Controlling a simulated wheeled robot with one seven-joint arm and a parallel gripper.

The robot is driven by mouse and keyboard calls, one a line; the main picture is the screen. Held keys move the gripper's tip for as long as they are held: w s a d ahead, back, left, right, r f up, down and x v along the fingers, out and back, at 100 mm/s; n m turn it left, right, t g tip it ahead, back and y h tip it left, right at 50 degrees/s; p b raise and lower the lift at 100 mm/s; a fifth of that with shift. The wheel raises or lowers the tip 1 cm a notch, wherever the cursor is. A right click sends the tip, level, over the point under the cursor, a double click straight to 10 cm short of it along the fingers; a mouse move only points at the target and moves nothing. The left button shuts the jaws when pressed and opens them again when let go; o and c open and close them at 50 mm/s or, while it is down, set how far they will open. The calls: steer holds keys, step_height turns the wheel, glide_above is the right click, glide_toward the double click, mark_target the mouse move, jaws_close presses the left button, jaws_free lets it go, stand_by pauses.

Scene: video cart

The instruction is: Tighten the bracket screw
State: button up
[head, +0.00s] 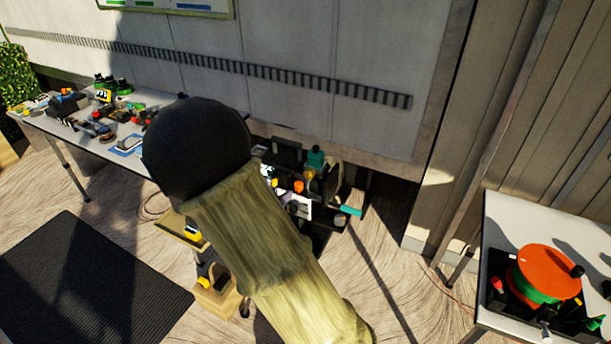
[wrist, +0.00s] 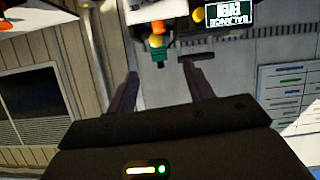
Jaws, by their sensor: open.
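The cart (head: 322,238) stands behind my arm in the head view, its left part hidden. A green piece (head: 316,158) with a gold-yellow part under it sits on its top. In the wrist view a green piece with an orange-yellow knob (wrist: 157,41) shows beyond my gripper (wrist: 163,82), roughly in line with the gap between the fingers. It looks like the same part, but I cannot be sure. My gripper is open, with nothing between its fingers. In the head view my own arm hides it. I cannot make out the bracket screw itself in either view.
A long table (head: 60,122) with several tools stands at the left. A table (head: 520,215) at the right holds a black tray with an orange and green reel (head: 547,274). A dark mat (head: 85,285) lies on the floor. Small orange knobs (head: 299,187) crowd the cart top.

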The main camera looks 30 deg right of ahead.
steer(key=shift+s+d+r+h, duration=0.1)
steer(key=shift+s+d+h, duration=0.05)
steer(key=shift+h, duration=0.15)
steer(key=p, duration=0.4)
glide_toward(307, 175)
steer(key=x, duration=0.9)
steer(key=shift+r, duration=0.1)
steer(key=c, duration=1)
